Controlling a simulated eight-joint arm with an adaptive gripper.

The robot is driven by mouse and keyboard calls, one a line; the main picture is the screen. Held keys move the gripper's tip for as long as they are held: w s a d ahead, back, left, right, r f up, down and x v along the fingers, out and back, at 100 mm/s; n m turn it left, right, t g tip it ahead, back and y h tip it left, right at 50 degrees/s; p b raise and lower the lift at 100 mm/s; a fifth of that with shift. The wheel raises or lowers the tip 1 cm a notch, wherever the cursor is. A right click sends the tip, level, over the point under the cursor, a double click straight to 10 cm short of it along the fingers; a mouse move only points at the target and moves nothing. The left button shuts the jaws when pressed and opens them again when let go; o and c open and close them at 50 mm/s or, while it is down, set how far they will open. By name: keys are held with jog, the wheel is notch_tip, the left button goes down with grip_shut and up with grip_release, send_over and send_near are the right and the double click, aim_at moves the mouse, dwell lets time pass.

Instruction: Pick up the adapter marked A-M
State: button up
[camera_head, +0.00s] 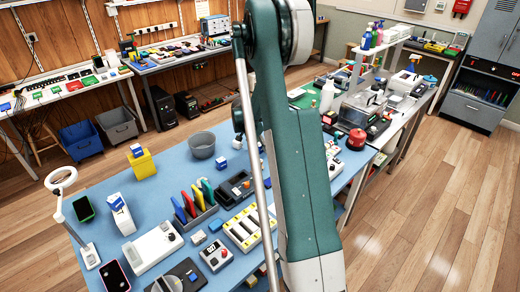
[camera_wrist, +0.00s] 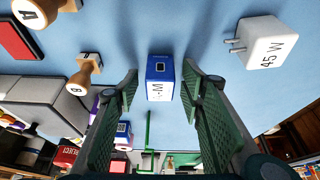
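The adapter (camera_wrist: 160,70) is a small block with a blue top and a white face in the wrist view. The part of its label that I can read is "-M"; the first letter is not clear. My gripper (camera_wrist: 160,84) is open, with one green padded finger on each side of the adapter near the fingertips. Gaps show between the adapter and both fingers, so it is not gripped. In the head view my arm covers the middle, and I cannot make out my gripper or this adapter there.
In the wrist view, a white 45 W charger (camera_wrist: 266,43) lies to the right. A wooden stamp (camera_wrist: 88,66) and a red flat object (camera_wrist: 15,40) are left.

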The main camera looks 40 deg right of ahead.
jog(key=shift+c, duration=0.2)
jog(key=c, duration=0.9)
jog(key=shift+r, duration=0.1)
jog(key=shift+r+p, duration=0.7)
jog(key=shift+r, duration=4.25)
